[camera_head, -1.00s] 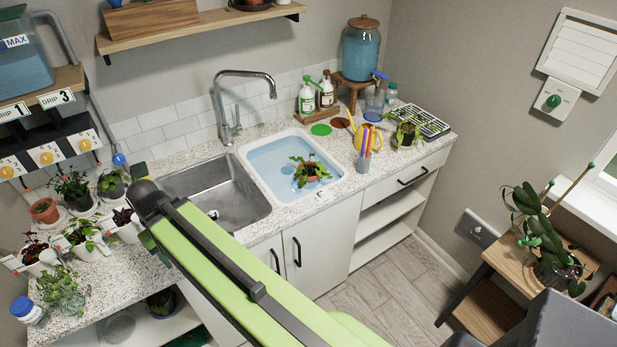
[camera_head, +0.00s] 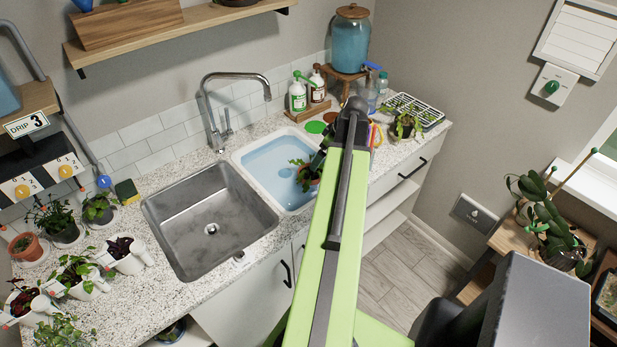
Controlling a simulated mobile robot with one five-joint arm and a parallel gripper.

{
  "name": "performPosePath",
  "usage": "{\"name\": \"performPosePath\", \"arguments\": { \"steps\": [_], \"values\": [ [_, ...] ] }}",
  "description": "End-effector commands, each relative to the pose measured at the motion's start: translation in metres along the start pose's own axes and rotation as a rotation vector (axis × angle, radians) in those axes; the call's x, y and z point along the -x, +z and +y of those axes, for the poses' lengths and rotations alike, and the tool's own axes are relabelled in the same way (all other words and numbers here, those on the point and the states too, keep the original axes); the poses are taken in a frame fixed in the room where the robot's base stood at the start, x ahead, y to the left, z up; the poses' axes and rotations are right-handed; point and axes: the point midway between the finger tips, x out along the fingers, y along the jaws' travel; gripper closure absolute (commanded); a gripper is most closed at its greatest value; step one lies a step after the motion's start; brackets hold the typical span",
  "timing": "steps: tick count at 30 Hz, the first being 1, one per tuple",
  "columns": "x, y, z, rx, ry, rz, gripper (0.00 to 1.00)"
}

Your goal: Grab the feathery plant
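A small leafy plant in a terracotta pot (camera_head: 308,178) stands in the water-filled white basin, partly hidden by my arm. My gripper (camera_head: 320,157) is at the basin's right side, close to this plant and mostly hidden behind my green arm. I cannot tell whether it touches the plant or whether its fingers are open. A fine-leaved, feathery-looking plant (camera_head: 62,333) is at the counter's lower left, cut by the frame edge, well away from my gripper. I cannot tell for certain which plant the task means.
Several potted plants line the counter's left, including a white-potted one (camera_head: 78,275). An empty steel sink (camera_head: 210,220) lies left of the basin (camera_head: 262,160).

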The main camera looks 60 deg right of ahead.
Motion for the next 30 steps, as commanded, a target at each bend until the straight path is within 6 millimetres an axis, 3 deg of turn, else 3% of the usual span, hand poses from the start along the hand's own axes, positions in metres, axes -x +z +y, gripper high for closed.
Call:
{"name": "performPosePath", "arguments": {
  "steps": [4, 7, 21, 30],
  "values": [
    [-0.003, 0.006, 0.004, -0.007, 0.004, 0.0, 0.0],
    [-0.017, 0.01, 0.006, -0.012, 0.006, -0.001, 0.0],
    [-0.117, 0.014, 0.012, -0.021, 0.009, -0.002, 0.0],
    [-0.126, 0.01, 0.013, -0.022, 0.009, -0.002, 0.0]
  ]
}}
